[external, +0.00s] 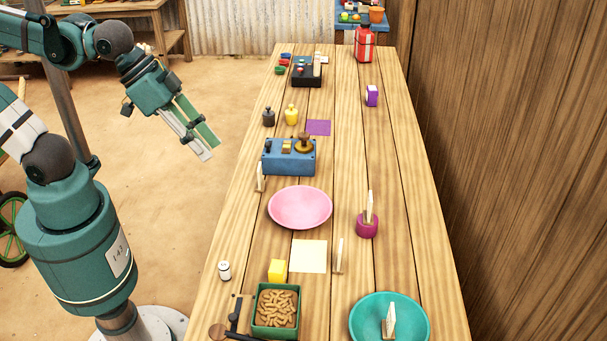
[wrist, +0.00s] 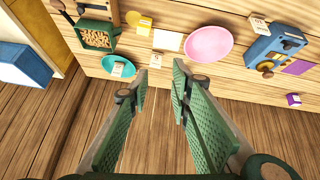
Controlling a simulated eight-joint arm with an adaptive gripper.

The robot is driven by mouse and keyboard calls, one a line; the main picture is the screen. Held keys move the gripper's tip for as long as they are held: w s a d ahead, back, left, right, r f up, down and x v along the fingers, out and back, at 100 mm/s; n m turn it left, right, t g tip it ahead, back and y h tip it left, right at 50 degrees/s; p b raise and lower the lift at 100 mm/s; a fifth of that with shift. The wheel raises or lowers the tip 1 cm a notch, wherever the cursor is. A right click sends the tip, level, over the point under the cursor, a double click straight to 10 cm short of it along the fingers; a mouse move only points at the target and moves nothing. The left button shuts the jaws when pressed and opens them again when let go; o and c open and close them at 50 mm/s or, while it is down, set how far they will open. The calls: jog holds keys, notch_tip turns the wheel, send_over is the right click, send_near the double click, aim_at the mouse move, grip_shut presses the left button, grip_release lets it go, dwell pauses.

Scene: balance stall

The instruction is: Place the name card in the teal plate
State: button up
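The teal plate (external: 364,318) is at the near right of the table; it also shows in the wrist view (wrist: 129,71). A pale name card (external: 391,317) in a small wooden stand is upright inside it. Other pale cards stand on the table: one beside the cream square (external: 340,254), one left of the pink plate (external: 260,178), and one at the magenta round holder (external: 368,206). I cannot tell which card the task means. My gripper (external: 209,146) is in the air left of the table, away from the plate. Its fingers (wrist: 160,70) are apart, with nothing between them.
The pink plate (external: 300,207) and blue box (external: 289,157) stand mid-table. A green tray of brown pieces (external: 278,305), a yellow block (external: 277,270) and a small white cylinder (external: 224,270) are near the front left. A red canister (external: 364,44) stands at the far end.

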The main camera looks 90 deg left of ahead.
jog(key=shift+m+t, duration=0.3)
jog(key=shift+m, duration=0.4)
jog(key=s, duration=0.1)
jog(key=s+f, duration=0.1)
jog(key=s+a, duration=0.1)
jog(key=shift+s+a+f, duration=0.1)
jog(key=shift+s+f, duration=0.15)
jog(key=shift+f, duration=0.1)
